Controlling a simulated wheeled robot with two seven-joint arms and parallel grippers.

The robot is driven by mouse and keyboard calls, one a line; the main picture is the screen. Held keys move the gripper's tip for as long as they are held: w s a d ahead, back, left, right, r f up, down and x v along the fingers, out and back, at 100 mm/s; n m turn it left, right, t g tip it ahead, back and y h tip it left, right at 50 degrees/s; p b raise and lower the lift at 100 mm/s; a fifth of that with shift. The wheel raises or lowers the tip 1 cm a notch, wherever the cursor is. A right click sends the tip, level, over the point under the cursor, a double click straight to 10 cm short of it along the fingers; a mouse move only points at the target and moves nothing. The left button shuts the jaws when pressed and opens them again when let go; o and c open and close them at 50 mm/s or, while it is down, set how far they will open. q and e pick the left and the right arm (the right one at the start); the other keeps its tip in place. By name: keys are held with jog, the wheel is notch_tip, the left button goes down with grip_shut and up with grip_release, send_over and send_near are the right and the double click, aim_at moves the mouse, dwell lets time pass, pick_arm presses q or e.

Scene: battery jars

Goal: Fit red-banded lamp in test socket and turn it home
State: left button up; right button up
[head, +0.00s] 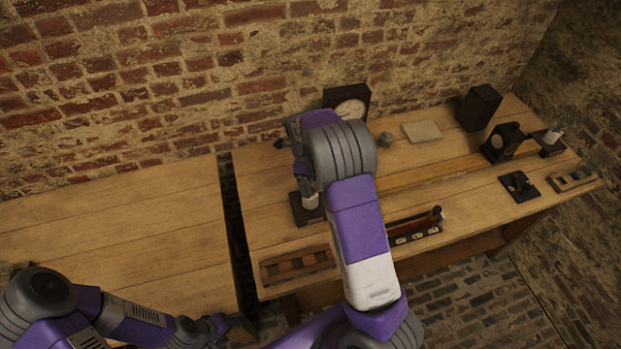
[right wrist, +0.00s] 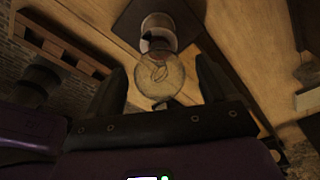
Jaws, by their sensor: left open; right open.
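A clear glass lamp (right wrist: 160,78) with a pale cap end stands on a dark square base (right wrist: 128,22) in the right wrist view. My left gripper (head: 217,328) is open, low at the left, away from the lamp.
A slotted wooden rack (head: 297,265) lies at the bench's front left. A dark tray (head: 415,238) lies right of my arm. A dial (head: 349,111) and a black box (head: 479,107) stand at the back. Small fixtures (head: 519,186) are at the right. The left table (head: 120,245) is bare.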

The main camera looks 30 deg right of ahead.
jog(key=r, duration=0.5)
jog(key=r+p, duration=0.1)
jog(key=r, duration=0.1)
jog(key=shift+w+a+r, duration=0.25)
jog(key=shift+w+a, duration=0.05)
jog(key=shift+w, duration=0.05)
